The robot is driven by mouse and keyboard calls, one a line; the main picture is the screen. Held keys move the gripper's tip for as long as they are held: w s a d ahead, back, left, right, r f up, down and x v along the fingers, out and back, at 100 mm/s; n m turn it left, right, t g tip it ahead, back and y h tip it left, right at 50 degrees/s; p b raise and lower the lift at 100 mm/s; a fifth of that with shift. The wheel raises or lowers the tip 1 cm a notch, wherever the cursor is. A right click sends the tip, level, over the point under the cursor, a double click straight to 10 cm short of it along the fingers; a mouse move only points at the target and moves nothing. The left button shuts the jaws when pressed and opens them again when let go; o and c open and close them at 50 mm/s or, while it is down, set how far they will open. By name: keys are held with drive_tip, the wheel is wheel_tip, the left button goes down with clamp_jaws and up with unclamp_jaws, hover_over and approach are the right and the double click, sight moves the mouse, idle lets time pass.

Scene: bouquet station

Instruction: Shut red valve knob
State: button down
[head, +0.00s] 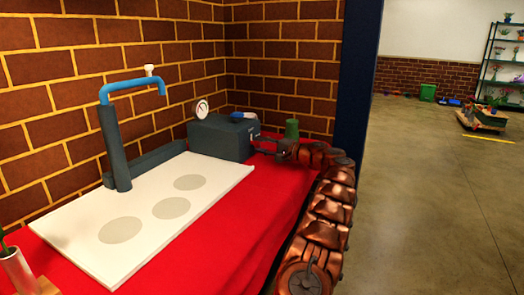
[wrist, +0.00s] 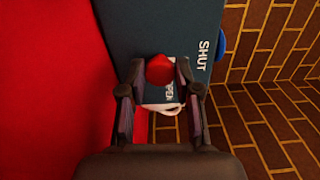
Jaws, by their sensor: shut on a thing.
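The red valve knob (wrist: 159,70) is on the face of a dark blue-grey box (wrist: 135,22), which also shows at the back of the red table in the head view (head: 212,140). My gripper (wrist: 159,76) is shut on the knob, one finger on each side. The word SHUT (wrist: 204,58) is on the box to the right of the knob. A light label, partly hidden, that seems to read OPEN (wrist: 169,94) is just below the knob. In the head view my gripper (head: 268,143) reaches the box's right side, and the knob is hidden.
A round gauge (head: 201,109) and a blue part (head: 238,115) are on the box. A green cylinder (head: 292,128) stands behind my arm. A brick wall (head: 150,40) closes off the back.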

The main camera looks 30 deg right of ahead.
drive_tip(key=shift+n, duration=0.3)
drive_tip(key=c, duration=0.8)
unclamp_jaws()
drive_tip(key=v, duration=1.2)
